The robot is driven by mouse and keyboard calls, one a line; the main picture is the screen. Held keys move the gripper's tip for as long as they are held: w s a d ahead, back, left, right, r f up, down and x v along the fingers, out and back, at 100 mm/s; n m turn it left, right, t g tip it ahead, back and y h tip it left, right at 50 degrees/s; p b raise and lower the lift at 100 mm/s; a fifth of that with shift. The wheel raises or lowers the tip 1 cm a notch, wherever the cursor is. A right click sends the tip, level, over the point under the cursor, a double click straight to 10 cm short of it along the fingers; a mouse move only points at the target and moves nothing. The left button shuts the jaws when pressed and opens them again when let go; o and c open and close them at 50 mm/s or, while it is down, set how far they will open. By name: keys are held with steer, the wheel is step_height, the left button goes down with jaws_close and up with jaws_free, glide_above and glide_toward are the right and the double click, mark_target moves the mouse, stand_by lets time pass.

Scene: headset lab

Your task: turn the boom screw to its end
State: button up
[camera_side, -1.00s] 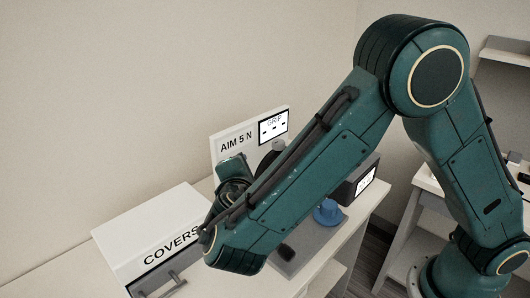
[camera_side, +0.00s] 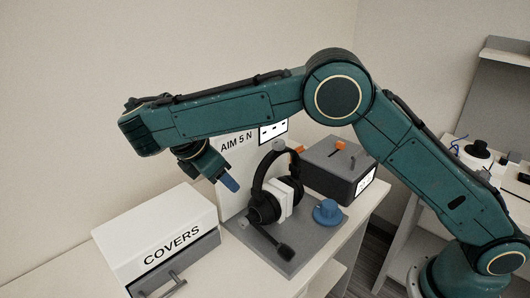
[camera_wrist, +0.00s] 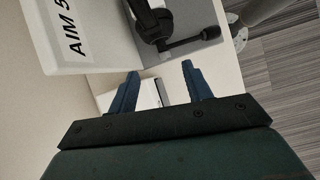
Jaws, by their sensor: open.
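A black headset (camera_side: 262,196) with white pads stands on a grey base plate (camera_side: 308,243), in front of a white panel marked AIM 5 N (camera_side: 236,147). Its boom (camera_side: 262,232) slants down to a dark microphone tip (camera_side: 284,251). The boom screw cannot be made out. My gripper (camera_side: 230,184) is above and left of the headset, apart from it, with blue fingers pointing down. In the wrist view my gripper (camera_wrist: 160,70) is open and empty, and part of the headset (camera_wrist: 150,22) shows beyond the fingertips with the boom (camera_wrist: 186,44) reaching right.
A white-topped box marked COVERS (camera_side: 150,228) with a drawer handle stands left of the headset. A blue knob (camera_side: 327,212) sits right of it on the plate. A dark grey box (camera_side: 335,172) with orange parts and a display stands behind right.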

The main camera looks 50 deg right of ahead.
mark_target(241, 223)
steer(key=shift+n+y, duration=0.5)
steer(key=shift+y, duration=0.2)
steer(key=shift+w+a+f, duration=0.2)
steer(key=shift+f, duration=0.55)
steer(key=shift+w+a+f, duration=0.2)
steer(key=shift+f, duration=0.55)
steer(key=shift+w+a+f, duration=0.2)
steer(key=shift+f, duration=0.55)
steer(key=shift+d+f, duration=0.1)
steer(key=shift+s+x, duration=0.1)
steer(key=shift+x, duration=3.3)
steer(key=shift+s+x, duration=0.15)
steer(key=shift+x, duration=3.2)
steer(key=c, duration=1)
